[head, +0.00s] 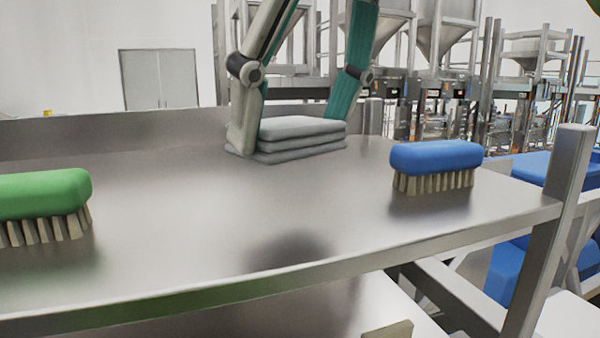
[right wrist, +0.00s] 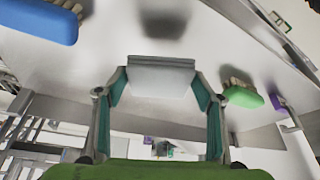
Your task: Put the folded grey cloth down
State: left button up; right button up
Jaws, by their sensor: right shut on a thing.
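The folded grey cloth (head: 302,137) is a flat stack of several layers at the back middle of the steel table in the head view. My right gripper (head: 294,118) comes down from above with one finger on each side of it and is shut on it. In the right wrist view the cloth (right wrist: 160,78) sits level between the two fingertips (right wrist: 160,88). Its lower edge looks at or very near the tabletop; I cannot tell whether it touches. My left gripper is not in view.
The steel table (head: 210,220) has a green brush (head: 42,195) at left and a blue brush (head: 436,157) at right. A raised lip (head: 100,128) runs along the back. The middle and front are clear. A purple object (right wrist: 278,103) shows in the wrist view.

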aim_at(301, 207)
jog(key=shift+w+d+f, duration=0.1)
jog(key=shift+w+f, duration=0.55)
jog(key=shift+f, duration=0.6)
notch_tip(301, 207, down, 2)
jog(key=shift+s+f+p, duration=0.1)
jog(key=shift+p, duration=0.3)
jog(key=shift+f, duration=0.25)
jog(key=shift+w+f, duration=0.1)
jog(key=shift+w, duration=0.15)
jog(key=shift+s, duration=0.15)
jog(key=o, duration=0.7)
jog(key=shift+o, duration=1.2)
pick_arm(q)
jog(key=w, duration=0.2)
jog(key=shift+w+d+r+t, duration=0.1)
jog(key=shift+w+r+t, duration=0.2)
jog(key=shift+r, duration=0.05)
pick_arm(e)
jog(key=shift+f, duration=0.1)
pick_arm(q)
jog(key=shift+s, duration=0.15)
